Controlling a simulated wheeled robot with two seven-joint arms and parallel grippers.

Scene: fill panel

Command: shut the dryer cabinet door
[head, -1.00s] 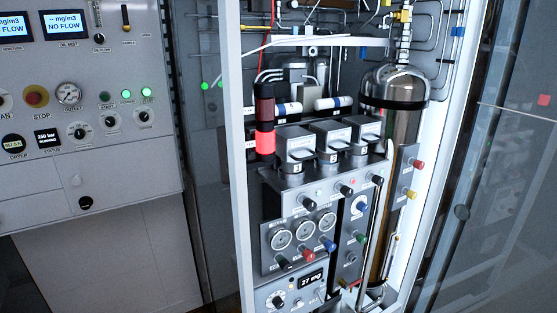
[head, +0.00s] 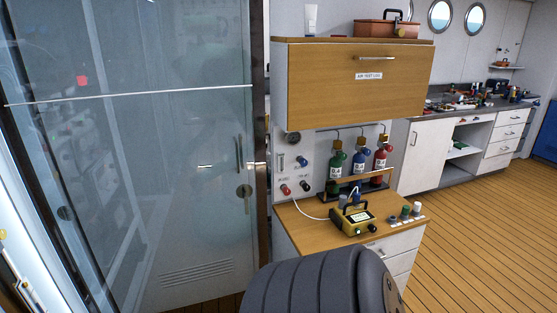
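The dryer cabinet door (head: 150,200) is a large glass panel filling the left of the head view. It stands open, swung out to the right of the cabinet, with its dark free edge near the picture's centre. An upright dark handle (head: 238,153) and a small bright latch piece (head: 205,167) show near that edge. A white line crosses the glass. A strip of the white cabinet frame (head: 22,215) shows at the far left; most of the cabinet is out of view. Neither gripper is in view.
A white counter (head: 425,157) stands farther back. The plank floor (head: 470,240) on the right is clear.

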